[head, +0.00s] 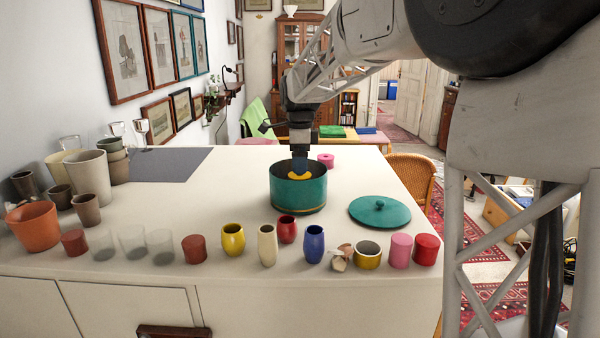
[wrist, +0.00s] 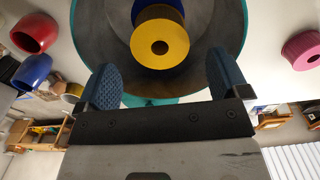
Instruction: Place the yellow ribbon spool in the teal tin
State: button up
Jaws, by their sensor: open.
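The teal tin (head: 299,196) stands open on the table, and its rim curves around the top of the wrist view (wrist: 243,20). The yellow ribbon spool (head: 299,175) is within the tin's mouth. In the wrist view the spool (wrist: 178,42) shows its round end and dark centre hole, with a blue object (wrist: 158,9) just behind it inside the tin. My gripper (head: 299,160) is over the tin. In the wrist view its blue fingers (wrist: 160,72) are spread apart, with the spool just beyond them and no contact visible. The spool's underside is hidden.
A teal lid (head: 379,212) lies right of the tin, and a pink spool (head: 326,160) is behind it. Several cups and cylinders line the front edge, including a blue cup (head: 314,244) and a red cup (head: 287,230). A grey mat (head: 168,163) lies back left.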

notch_tip(320, 180, up, 6)
jog(key=shift+r, duration=0.25)
dwell(0.9)
jog(key=s+d+f+n, duration=0.1)
jog(key=s+d+n, duration=0.25)
jog(key=s, duration=0.45)
jog(key=s+d+f+n+t, duration=0.1)
jog(key=s+d+n, duration=0.1)
jog(key=s+d, duration=0.45)
jog(key=s+d+f+n, duration=0.1)
jog(key=s+d+n, duration=0.2)
jog(key=s, duration=0.6)
jog(key=s+d+f+n, duration=0.2)
jog(key=s+f+n, duration=0.1)
jog(key=s, duration=0.5)
jog(key=s+d+f+n+t, duration=0.1)
jog(key=s+d+f+n, duration=0.1)
jog(key=s+f, duration=0.3)
jog(key=s+d+f+n, duration=0.2)
jog(key=s+f+n, duration=0.2)
jog(key=s, duration=0.7)
jog(key=shift+f+t, duration=0.3)
jog(key=shift+f, duration=0.1)
